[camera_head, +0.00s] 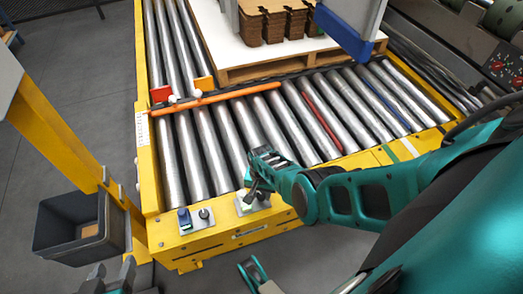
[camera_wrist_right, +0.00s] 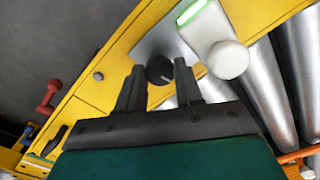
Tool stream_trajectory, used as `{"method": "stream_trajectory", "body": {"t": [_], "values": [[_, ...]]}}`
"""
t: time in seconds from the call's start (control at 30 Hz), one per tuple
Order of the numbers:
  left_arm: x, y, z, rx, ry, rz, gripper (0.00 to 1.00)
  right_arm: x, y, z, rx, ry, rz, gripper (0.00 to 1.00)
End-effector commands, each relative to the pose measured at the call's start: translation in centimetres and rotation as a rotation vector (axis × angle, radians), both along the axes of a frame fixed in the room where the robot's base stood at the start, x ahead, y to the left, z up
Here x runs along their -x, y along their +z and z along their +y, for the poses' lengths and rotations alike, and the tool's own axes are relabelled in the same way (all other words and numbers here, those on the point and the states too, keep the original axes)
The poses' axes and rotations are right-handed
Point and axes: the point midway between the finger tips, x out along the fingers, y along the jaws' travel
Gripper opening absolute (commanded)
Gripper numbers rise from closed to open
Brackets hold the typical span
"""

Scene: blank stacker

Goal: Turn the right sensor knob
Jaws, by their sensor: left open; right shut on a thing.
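The right sensor knob (camera_wrist_right: 159,70) is a round black dial with a white pointer line, on a grey metal plate on the yellow conveyor frame. In the right wrist view my right gripper (camera_wrist_right: 158,80) has a finger on each side of it and is shut on it. In the head view my right gripper (camera_head: 251,192) is over the right grey plate (camera_head: 245,208) and hides most of the knob. A second black knob (camera_head: 203,213) sits on the left plate beside a blue part. My left gripper (camera_head: 112,270) is open and empty at the bottom left.
A white sensor part (camera_wrist_right: 228,60) with a green strip is close beside the right gripper. Metal rollers (camera_head: 210,150) lie behind the plates, with an orange bar across them. A pallet (camera_head: 270,68) stands further back. A dark bin (camera_head: 80,222) hangs at the left.

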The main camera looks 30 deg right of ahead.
Motion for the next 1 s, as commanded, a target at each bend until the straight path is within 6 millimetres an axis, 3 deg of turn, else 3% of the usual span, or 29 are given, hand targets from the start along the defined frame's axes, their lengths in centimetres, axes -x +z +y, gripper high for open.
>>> {"method": "stream_trajectory", "body": {"t": [0.4, 0.97, 1.0], "values": [[0.01, 0.03, -0.02, 0.001, -0.001, -0.001, 0.54, -0.06, 0.04, -0.11, 0.002, -0.206, -0.002, 0.05], [0.03, 0.04, -0.07, 0.001, -0.002, 0.000, 0.54, -0.07, 0.04, -0.11, 0.002, -0.240, -0.002, 0.05], [0.03, 0.04, -0.07, 0.001, -0.002, 0.000, 0.54, -0.08, 0.04, -0.12, 0.002, -0.240, -0.002, 0.36]]}}
